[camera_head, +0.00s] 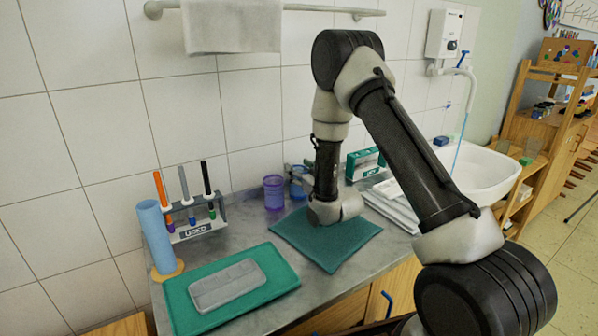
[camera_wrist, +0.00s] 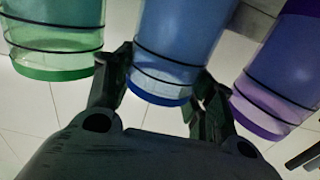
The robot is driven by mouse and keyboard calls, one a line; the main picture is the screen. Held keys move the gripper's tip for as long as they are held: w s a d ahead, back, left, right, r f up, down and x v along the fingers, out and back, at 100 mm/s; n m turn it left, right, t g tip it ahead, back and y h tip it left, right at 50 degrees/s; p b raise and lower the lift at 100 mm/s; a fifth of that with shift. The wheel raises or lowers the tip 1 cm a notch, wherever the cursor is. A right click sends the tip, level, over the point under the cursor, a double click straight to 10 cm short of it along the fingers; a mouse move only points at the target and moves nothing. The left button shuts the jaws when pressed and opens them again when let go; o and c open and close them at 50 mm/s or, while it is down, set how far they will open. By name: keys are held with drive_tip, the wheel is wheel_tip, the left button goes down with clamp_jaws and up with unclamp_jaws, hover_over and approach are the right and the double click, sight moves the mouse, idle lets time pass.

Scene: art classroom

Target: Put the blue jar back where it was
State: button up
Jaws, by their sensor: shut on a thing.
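The blue jar (camera_wrist: 176,48) is a see-through cylinder with dark bands. It stands between the fingers of my gripper (camera_wrist: 168,80) in the wrist view, and the gripper is shut on it. A green jar (camera_wrist: 55,40) is at its left and a purple jar (camera_wrist: 285,75) at its right there, both close to the fingers. In the head view, the blue jar (camera_head: 298,186) shows partly behind my arm, near the wall, with the purple jar (camera_head: 273,192) to its left. The green jar is hidden there. I cannot tell whether the blue jar touches the counter.
A teal mat (camera_head: 300,247) lies under my wrist. A green tray (camera_head: 283,284) with a grey slab (camera_head: 227,286) is at front left. A marker rack (camera_head: 194,231) and a blue roll (camera_head: 155,237) stand at left. A white sink (camera_head: 483,158) is at right.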

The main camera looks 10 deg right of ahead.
drive_tip(key=o, duration=0.9)
drive_tip(key=shift+f, duration=0.1)
